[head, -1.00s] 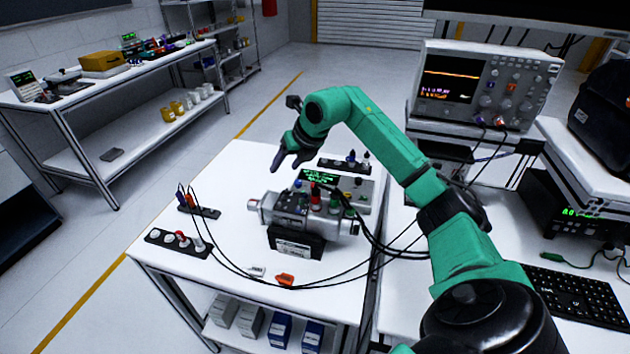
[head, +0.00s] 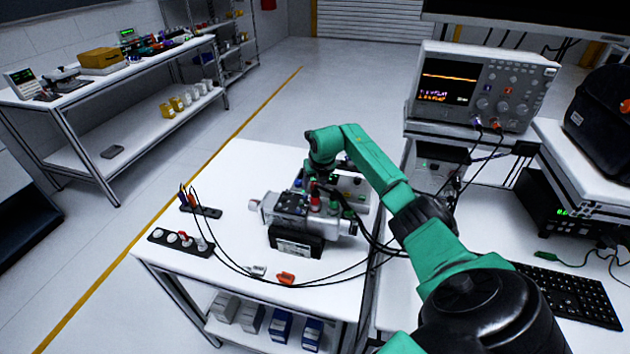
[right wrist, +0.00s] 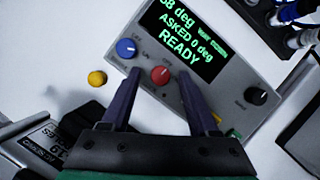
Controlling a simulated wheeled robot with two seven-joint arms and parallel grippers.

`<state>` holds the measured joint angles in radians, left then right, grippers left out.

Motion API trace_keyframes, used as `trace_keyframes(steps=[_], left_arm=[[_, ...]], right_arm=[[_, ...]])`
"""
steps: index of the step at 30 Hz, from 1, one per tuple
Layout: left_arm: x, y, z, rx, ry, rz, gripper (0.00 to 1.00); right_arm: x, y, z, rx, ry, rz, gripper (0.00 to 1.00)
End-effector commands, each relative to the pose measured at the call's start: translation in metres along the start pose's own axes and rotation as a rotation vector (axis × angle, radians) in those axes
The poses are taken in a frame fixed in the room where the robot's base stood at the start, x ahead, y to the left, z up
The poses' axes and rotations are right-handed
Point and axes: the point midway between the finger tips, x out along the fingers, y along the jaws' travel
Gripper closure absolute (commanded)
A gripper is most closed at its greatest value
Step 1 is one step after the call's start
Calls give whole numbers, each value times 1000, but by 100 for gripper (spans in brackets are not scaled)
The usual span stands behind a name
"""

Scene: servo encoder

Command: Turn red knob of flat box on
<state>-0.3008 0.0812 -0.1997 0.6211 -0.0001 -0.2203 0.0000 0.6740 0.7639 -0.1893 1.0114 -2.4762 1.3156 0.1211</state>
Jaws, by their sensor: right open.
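The flat grey box (right wrist: 225,85) fills the upper middle of the right wrist view. Its lit display (right wrist: 180,35) reads "ASKED 0 deg" and "READY". The red knob (right wrist: 160,75) sits below the display, with a blue knob (right wrist: 126,48) to its left and a black knob (right wrist: 257,96) to its right. My right gripper (right wrist: 158,82) is open, its two dark fingers pointing at the box on either side of the red knob; I cannot tell their height above it. In the head view the box (head: 358,190) is partly hidden behind my right arm. My left gripper is not in view.
A metal servo rig (head: 290,215) on a dark base stands in front of the box. Black cables loop over the white table (head: 235,165). A yellow ball-shaped part (right wrist: 97,78) lies beside the box. The table's far left is clear.

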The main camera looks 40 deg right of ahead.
Motion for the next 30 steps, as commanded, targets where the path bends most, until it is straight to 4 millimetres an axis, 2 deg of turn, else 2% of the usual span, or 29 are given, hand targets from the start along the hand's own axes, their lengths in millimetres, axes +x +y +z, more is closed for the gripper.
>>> trace_keyframes(steps=[4,5,6,8,9,20,30], left_arm=[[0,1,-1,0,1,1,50],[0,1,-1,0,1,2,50],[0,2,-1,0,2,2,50],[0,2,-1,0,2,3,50],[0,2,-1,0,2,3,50],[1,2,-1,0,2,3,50],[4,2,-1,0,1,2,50]], right_arm=[[0,0,0,0,-1,0,39],[0,0,0,0,-1,0,47],[0,0,0,0,-1,0,62],[0,0,0,0,-1,1,85],[0,0,0,0,-1,0,100],[-1,0,0,23,-1,-10,100],[-1,1,1,192,-2,-80,100]])
